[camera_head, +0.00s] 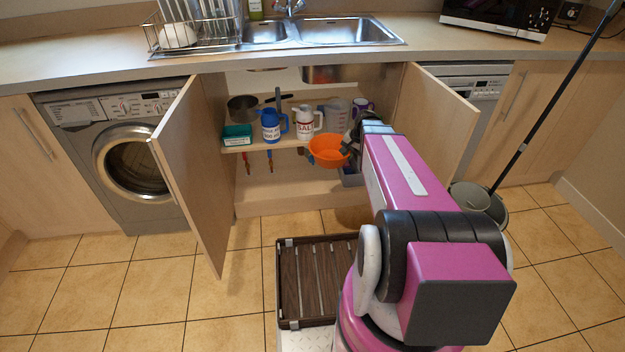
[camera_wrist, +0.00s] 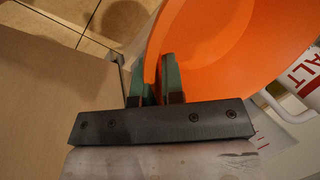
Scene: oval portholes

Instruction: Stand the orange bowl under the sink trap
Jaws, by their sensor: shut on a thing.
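The orange bowl (camera_head: 328,150) is held at the front of the open cupboard under the sink, near the right end of the shelf. In the wrist view the orange bowl (camera_wrist: 235,50) fills the upper right. My gripper (camera_head: 351,143) is shut on the bowl's rim; its green fingers (camera_wrist: 158,82) pinch the rim from both sides. The sink (camera_head: 340,32) is in the worktop above. The sink trap cannot be made out.
The shelf (camera_head: 240,147) carries a green box (camera_head: 237,135), a blue mug (camera_head: 272,125), a white SALT jug (camera_head: 306,122), a clear measuring jug (camera_head: 338,113) and a pan (camera_head: 243,108). Open doors stand left (camera_head: 195,170) and right (camera_head: 435,120).

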